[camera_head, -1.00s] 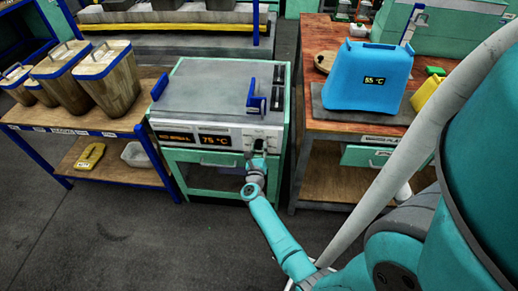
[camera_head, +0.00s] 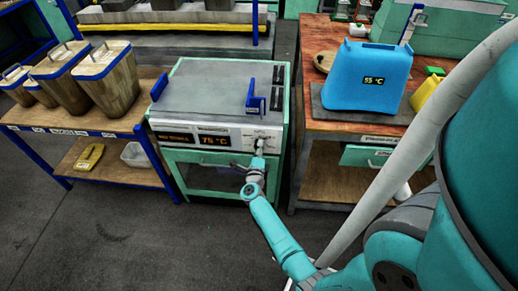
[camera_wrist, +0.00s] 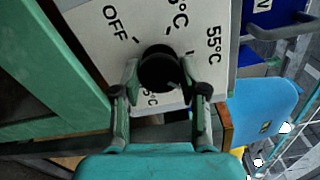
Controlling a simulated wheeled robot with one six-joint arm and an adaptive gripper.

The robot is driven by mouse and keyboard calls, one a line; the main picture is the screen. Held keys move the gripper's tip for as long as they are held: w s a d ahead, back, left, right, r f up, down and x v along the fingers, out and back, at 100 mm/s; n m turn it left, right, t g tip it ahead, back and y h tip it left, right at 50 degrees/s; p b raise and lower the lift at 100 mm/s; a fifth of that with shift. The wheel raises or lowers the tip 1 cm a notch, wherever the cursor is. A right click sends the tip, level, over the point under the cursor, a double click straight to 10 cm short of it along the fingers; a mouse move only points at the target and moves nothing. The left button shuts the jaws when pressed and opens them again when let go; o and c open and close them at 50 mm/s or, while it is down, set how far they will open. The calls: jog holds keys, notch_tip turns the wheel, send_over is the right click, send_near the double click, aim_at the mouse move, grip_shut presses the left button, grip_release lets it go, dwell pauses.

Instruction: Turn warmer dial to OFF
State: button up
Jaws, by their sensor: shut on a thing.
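The warmer (camera_head: 210,85) is a grey-topped cabinet in a green frame, with a lit "75 °C" display (camera_head: 214,141) on its front panel. Its black round dial (camera_wrist: 159,66) is in the middle of the wrist view. "OFF" is printed to the dial's upper left, "55°C" to its right, and other marks are partly hidden. I cannot tell where the dial points. My gripper (camera_wrist: 160,75) is shut on the dial, one finger on each side. In the head view my gripper (camera_head: 260,147) is at the right end of the warmer's front panel and hides the dial.
A blue container (camera_head: 367,77) reading "55 °C" stands on the wooden bench (camera_head: 318,122) to the right. Lidded wooden containers (camera_head: 108,82) stand on the left table. A blue handle (camera_head: 252,93) stands up from the warmer's top. The floor in front is clear.

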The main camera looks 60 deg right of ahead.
jog(key=shift+w+a+n, duration=0.1)
jog(key=shift+n, duration=8.05)
jog(key=shift+w+a+n, duration=0.1)
jog(key=shift+n, duration=8.05)
jog(key=o, duration=1.1)
jog(key=shift+d, duration=0.1)
